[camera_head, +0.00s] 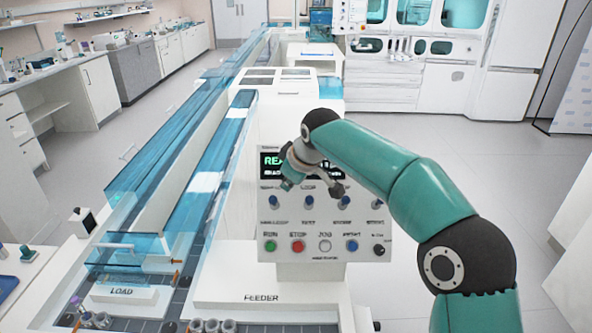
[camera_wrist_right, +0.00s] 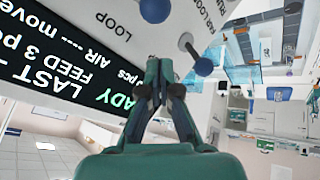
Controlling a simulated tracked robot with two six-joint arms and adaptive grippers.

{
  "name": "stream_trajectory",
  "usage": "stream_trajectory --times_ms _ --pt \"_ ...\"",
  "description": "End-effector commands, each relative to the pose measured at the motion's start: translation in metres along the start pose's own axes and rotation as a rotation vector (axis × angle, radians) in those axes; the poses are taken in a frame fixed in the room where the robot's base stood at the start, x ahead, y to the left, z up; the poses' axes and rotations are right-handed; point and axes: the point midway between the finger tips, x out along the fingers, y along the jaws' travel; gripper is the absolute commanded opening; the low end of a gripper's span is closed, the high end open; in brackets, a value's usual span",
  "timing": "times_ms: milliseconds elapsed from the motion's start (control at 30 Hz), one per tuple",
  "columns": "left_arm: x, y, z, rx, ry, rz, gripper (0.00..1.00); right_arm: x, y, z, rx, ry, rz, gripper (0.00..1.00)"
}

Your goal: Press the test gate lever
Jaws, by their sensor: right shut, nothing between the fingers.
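The grey control panel (camera_head: 325,225) of the feeder carries a row of small levers with blue knobs under its dark display. The lever above the TEST label (camera_head: 308,202) stands second from the left. My right gripper (camera_head: 288,183) is in front of the display's lower edge, above and left of that lever. Contact with any lever cannot be made out. My left gripper is out of view.
The display (camera_wrist_right: 60,50) reads READY in part. Below the levers are a green RUN button (camera_head: 270,246), a red STOP button (camera_head: 298,246) and others. Blue-covered tracks (camera_head: 200,190) run along the left. A LOAD block (camera_head: 122,295) stands at the front left.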

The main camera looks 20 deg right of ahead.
Motion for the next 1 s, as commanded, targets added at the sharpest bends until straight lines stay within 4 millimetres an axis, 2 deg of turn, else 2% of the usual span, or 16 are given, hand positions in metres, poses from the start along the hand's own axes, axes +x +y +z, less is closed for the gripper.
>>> stream_trajectory --times_ms 33,200,400,833,1000 --pt "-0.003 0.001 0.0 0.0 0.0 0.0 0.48 0.01 0.0 0.0 0.0 -0.003 -0.002 0.0" --pt "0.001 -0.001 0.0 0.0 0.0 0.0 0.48 -0.002 0.001 0.023 0.002 0.0 0.001 0.0" --pt "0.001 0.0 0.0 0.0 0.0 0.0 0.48 -0.007 0.001 0.036 0.0 0.001 0.001 0.0" --pt "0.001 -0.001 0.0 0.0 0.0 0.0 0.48 -0.007 0.001 0.038 -0.001 0.001 0.0 0.0" --pt "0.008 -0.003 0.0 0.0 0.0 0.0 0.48 -0.005 -0.002 0.038 -0.006 0.01 0.009 0.0"
